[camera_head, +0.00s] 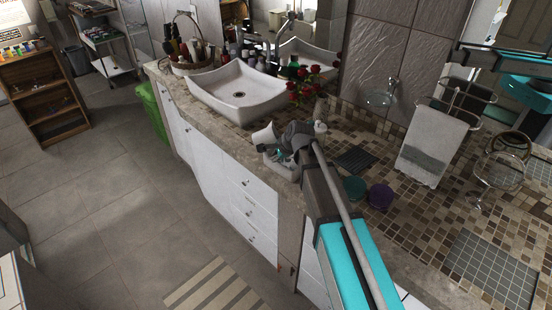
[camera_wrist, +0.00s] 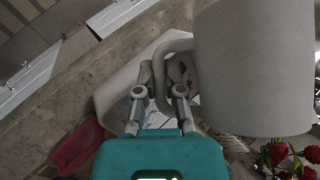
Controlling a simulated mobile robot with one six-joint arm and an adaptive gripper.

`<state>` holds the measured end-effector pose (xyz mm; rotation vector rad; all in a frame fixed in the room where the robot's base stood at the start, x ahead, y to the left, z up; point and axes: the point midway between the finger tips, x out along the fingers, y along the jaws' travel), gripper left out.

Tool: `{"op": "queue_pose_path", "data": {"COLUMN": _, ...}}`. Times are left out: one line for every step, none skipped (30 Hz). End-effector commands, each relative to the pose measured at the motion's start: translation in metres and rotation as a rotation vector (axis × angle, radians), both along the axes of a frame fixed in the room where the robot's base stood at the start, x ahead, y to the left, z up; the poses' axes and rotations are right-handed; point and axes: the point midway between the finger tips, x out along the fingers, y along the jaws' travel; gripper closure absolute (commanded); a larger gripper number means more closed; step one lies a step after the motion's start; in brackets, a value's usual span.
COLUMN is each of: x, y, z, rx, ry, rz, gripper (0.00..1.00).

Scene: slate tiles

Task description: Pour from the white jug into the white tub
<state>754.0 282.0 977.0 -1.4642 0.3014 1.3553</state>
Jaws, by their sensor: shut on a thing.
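The white jug (camera_head: 263,137) is at the counter's front edge, just left of my gripper (camera_head: 285,147) in the head view. In the wrist view the jug (camera_wrist: 255,70) fills the upper right, with its curved handle between the fingers of my gripper (camera_wrist: 160,92). My gripper is shut on that handle. The jug looks tilted in the head view; its mouth and contents are hidden. A pale, angular open shape, apparently the white tub (camera_wrist: 108,94), lies beyond the fingers in the wrist view, partly covered by them. I see no stream of liquid.
A white basin (camera_head: 238,92) stands further left on the counter. Red roses (camera_head: 305,85) stand behind the jug. A teal round thing (camera_head: 354,187) and a purple one (camera_head: 381,195) are to the right, near a towel (camera_head: 432,145) on a rack.

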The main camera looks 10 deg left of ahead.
Motion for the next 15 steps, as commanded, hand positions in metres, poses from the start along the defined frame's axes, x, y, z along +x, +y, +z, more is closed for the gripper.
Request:
{"op": "queue_pose_path", "data": {"x": 0.0000, "y": 0.0001, "z": -0.0024, "rx": 0.017, "ry": 0.003, "rz": 0.000, "gripper": 1.00}}
{"op": "queue_pose_path", "data": {"x": -0.0001, "y": 0.0003, "z": -0.0028, "rx": 0.026, "ry": 0.006, "rz": 0.000, "gripper": 1.00}}
{"op": "queue_pose_path", "data": {"x": -0.0002, "y": 0.0007, "z": -0.0031, "rx": 0.041, "ry": 0.009, "rz": 0.000, "gripper": 1.00}}
{"op": "queue_pose_path", "data": {"x": -0.0001, "y": 0.0007, "z": -0.0034, "rx": 0.051, "ry": 0.011, "rz": 0.000, "gripper": 1.00}}
{"op": "queue_pose_path", "data": {"x": -0.0001, "y": 0.0009, "z": -0.0036, "rx": 0.061, "ry": 0.013, "rz": -0.001, "gripper": 1.00}}
{"op": "queue_pose_path", "data": {"x": -0.0002, "y": 0.0011, "z": -0.0039, "rx": 0.075, "ry": 0.016, "rz": -0.001, "gripper": 1.00}}
{"op": "queue_pose_path", "data": {"x": -0.0002, "y": 0.0012, "z": -0.0042, "rx": 0.084, "ry": 0.020, "rz": -0.001, "gripper": 1.00}}
{"op": "queue_pose_path", "data": {"x": -0.0003, "y": 0.0015, "z": -0.0044, "rx": 0.095, "ry": 0.023, "rz": -0.001, "gripper": 1.00}}
{"op": "queue_pose_path", "data": {"x": -0.0003, "y": 0.0017, "z": -0.0046, "rx": 0.108, "ry": 0.025, "rz": -0.001, "gripper": 1.00}}
{"op": "queue_pose_path", "data": {"x": -0.0004, "y": 0.0019, "z": -0.0048, "rx": 0.119, "ry": 0.027, "rz": -0.001, "gripper": 1.00}}
{"op": "queue_pose_path", "data": {"x": -0.0004, "y": 0.0022, "z": -0.0048, "rx": 0.129, "ry": 0.030, "rz": -0.001, "gripper": 1.00}}
{"op": "queue_pose_path", "data": {"x": -0.0005, "y": 0.0026, "z": -0.0052, "rx": 0.141, "ry": 0.032, "rz": 0.000, "gripper": 1.00}}
{"op": "queue_pose_path", "data": {"x": -0.0007, "y": 0.0030, "z": -0.0054, "rx": 0.150, "ry": 0.035, "rz": 0.000, "gripper": 1.00}}
{"op": "queue_pose_path", "data": {"x": -0.0007, "y": 0.0032, "z": -0.0055, "rx": 0.160, "ry": 0.036, "rz": 0.000, "gripper": 1.00}}
{"op": "queue_pose_path", "data": {"x": -0.0008, "y": 0.0035, "z": -0.0059, "rx": 0.171, "ry": 0.039, "rz": 0.000, "gripper": 1.00}}
